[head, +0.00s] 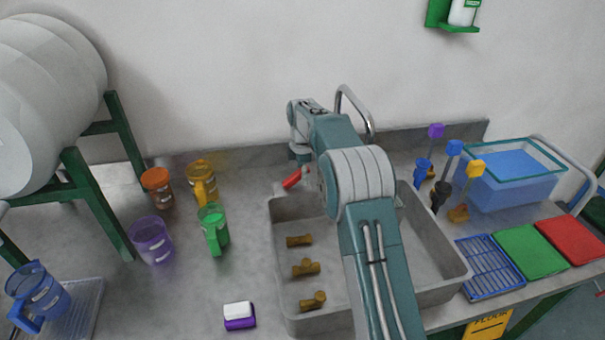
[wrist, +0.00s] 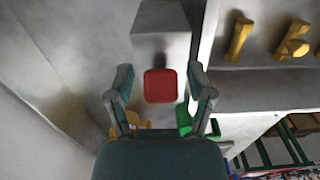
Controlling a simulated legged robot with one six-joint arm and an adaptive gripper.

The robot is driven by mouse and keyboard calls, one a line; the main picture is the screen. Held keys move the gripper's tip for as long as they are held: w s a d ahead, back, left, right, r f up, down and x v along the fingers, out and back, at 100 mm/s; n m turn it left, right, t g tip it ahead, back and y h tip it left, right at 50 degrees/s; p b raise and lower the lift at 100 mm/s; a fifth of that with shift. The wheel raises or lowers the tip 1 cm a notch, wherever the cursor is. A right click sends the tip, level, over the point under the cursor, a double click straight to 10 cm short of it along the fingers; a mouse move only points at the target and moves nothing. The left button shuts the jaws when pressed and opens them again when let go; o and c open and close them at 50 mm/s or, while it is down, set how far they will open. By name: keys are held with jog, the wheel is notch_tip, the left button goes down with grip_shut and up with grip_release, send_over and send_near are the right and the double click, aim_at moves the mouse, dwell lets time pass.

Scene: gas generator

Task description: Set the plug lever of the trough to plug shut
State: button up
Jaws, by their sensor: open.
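The grey trough (head: 440,215) is set in the counter, with several brass-coloured pieces (head: 306,267) in it. The red lever end (head: 292,179) sticks out by the trough's back left corner, left of my arm. In the wrist view the red end (wrist: 160,86) is a rounded square facing the camera. My gripper (wrist: 160,76) is open, one finger on each side of the red end, with gaps on both sides. I cannot tell how far it is from it in depth.
A curved metal tap (head: 356,110) rises behind my arm. Orange (head: 157,188), yellow (head: 201,182), green (head: 212,229) and purple (head: 151,240) mugs stand left of the trough. A blue-filled tank (head: 510,178) stands to the right. The counter front left of the trough has free room.

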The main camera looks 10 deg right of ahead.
aim_at(294, 173)
grip_shut()
jog(key=shift+a+r, duration=0.15)
jog(key=h, duration=0.1)
jog(key=a+r+h, duration=0.1)
jog(key=h, duration=0.1)
jog(key=a+h, duration=0.1)
jog(key=shift+r+h, duration=0.25)
jog(key=shift+h, duration=0.05)
jog(key=shift+a+r+h, duration=0.25)
jog(key=shift+a+h, duration=0.45)
jog(key=shift+h, duration=0.65)
jog(key=shift+a+r+h, duration=0.2)
jog(key=shift+a+h, duration=0.5)
jog(key=shift+h, duration=0.65)
grip_release()
jog(key=shift+w, duration=0.1)
jog(key=shift+a, duration=0.1)
